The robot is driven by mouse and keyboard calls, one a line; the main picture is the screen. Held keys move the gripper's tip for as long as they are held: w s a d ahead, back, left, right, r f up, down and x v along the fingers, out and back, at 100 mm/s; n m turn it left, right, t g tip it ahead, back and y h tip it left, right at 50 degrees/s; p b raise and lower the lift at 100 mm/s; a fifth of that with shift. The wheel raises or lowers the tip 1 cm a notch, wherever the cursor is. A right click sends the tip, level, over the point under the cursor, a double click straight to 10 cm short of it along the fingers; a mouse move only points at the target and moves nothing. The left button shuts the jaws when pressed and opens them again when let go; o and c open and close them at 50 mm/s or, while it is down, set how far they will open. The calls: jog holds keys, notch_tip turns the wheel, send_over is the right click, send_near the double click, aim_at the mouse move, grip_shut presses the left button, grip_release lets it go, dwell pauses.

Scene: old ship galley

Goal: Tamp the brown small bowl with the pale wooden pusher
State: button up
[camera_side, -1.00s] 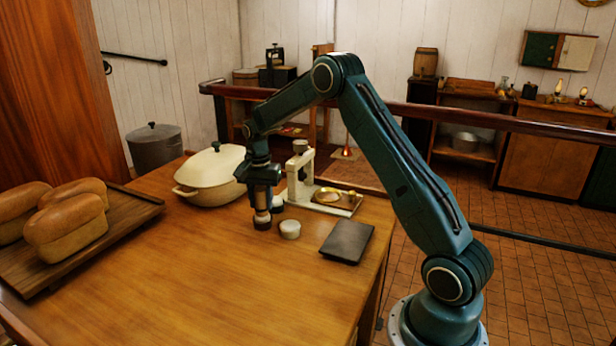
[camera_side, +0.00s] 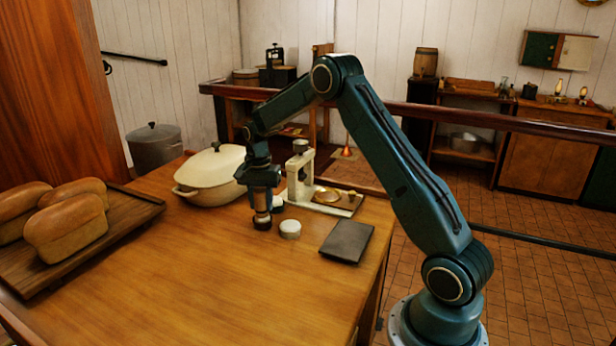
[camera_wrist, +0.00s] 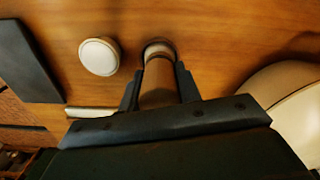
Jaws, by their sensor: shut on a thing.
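My gripper (camera_side: 263,205) is shut on the pale wooden pusher, which hangs upright between the fingers. In the wrist view the pusher (camera_wrist: 158,84) shows between the two dark fingers. The brown small bowl (camera_side: 262,224) stands on the table directly under the pusher. Its dark rim (camera_wrist: 157,43) shows around the pusher's lower end in the wrist view. The pusher's tip appears to be inside the bowl; its contact with the contents is hidden.
A dark flat slab (camera_side: 346,242) lies farther right. A cream lidded pot (camera_side: 210,178) and a cream scale (camera_side: 300,178) stand behind. Loaves on a board (camera_side: 70,245) are at left. The front table is clear.

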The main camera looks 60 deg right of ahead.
aim_at(261, 190)
jog(key=shift+f, duration=0.45)
dwell(0.4)
jog(key=shift+r, duration=0.1)
jog(key=shift+r, duration=3.55)
